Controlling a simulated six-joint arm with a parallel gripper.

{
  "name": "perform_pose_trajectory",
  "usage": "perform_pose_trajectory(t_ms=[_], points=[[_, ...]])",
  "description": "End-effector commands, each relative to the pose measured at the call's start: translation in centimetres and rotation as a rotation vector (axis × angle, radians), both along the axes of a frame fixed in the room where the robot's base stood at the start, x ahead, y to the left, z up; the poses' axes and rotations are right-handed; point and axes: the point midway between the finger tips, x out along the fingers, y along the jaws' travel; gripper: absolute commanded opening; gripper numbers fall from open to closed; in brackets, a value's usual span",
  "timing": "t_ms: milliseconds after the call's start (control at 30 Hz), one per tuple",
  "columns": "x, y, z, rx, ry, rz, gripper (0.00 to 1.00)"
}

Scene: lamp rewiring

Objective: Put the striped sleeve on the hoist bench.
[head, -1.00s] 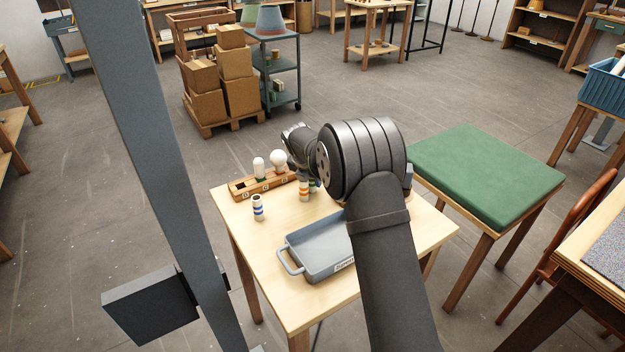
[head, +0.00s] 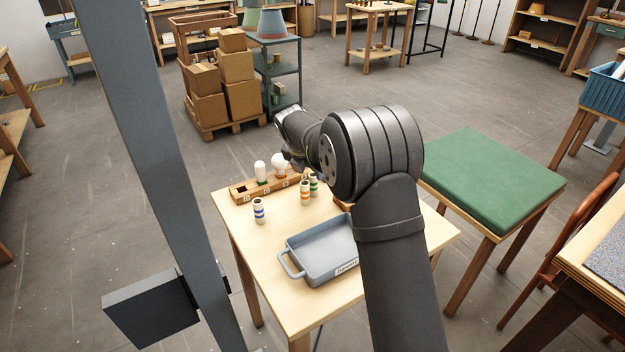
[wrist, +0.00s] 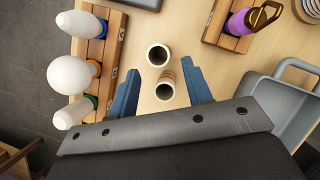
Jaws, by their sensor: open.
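Three upright striped sleeves stand on the light wooden table: one with blue bands (head: 258,210) at the left, one with orange bands (head: 305,191), and one with green bands (head: 314,184) just behind it. In the wrist view my gripper (wrist: 163,87) is open above the table. The orange-banded sleeve (wrist: 166,91) shows between its blue fingers, apart from both. The other sleeve (wrist: 158,56) stands just beyond the fingertips. In the head view my arm hides most of the gripper. I cannot tell which surface is the hoist bench.
A wooden rack (wrist: 101,55) with several bulbs flanks the sleeves. A grey handled tray (head: 318,262) lies on the near side. A wooden block (wrist: 232,40) holds a purple part. A green-topped table (head: 495,185) stands at the right. Stacked cartons (head: 237,66) stand behind.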

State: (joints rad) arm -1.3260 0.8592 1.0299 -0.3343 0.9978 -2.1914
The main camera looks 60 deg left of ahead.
Motion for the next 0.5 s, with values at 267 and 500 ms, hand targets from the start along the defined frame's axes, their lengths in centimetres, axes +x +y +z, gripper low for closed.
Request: perform_pose_trajectory(t_ms=[267,500], points=[[-1.4,-0.8,3.8,0.001,0.0,0.0,0.45],[-1.5,-0.9,4.3,0.0,0.0,0.0,0.45]])
